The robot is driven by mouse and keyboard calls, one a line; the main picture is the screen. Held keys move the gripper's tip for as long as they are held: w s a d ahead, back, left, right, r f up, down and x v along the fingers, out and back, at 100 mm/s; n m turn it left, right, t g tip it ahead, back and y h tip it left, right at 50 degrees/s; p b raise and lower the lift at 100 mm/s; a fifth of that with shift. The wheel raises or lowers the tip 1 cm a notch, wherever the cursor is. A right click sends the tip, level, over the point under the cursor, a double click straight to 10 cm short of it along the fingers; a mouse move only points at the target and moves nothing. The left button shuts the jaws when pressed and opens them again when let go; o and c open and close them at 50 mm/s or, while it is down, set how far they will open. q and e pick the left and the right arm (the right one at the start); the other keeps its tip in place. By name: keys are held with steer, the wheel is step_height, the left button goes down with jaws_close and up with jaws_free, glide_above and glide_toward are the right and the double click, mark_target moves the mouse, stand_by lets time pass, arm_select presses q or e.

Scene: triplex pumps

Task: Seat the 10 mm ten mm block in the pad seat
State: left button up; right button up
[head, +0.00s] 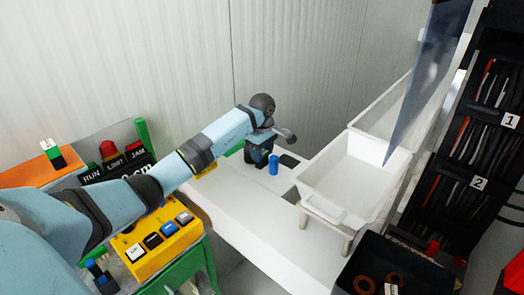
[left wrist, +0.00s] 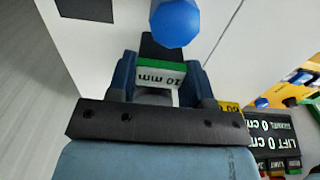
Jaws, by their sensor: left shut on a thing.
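My left gripper (head: 262,160) points down low over the white table (head: 240,205) in the head view. In the left wrist view its two dark blue fingers (left wrist: 158,78) are shut on the 10 mm block (left wrist: 160,72), which is green and white with its label upside down. The block is hidden by the gripper in the head view. A dark flat pad (head: 289,161) lies on the table just right of the gripper; a dark patch (left wrist: 90,9) also shows at the wrist view's top left. I cannot tell which dark piece is the pad seat. My right gripper is not in view.
A blue cylinder (head: 273,166) stands close beside the gripper; its blue top (left wrist: 175,22) shows just beyond the block. A white tray (head: 345,180) stands to the right. A yellow button box (head: 160,243) is at front left. The table in front of the gripper is clear.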

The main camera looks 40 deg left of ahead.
arm_select(q)
steer(key=shift+f, duration=0.1)
steer(key=o, duration=0.9)
steer(key=shift+o, duration=0.2)
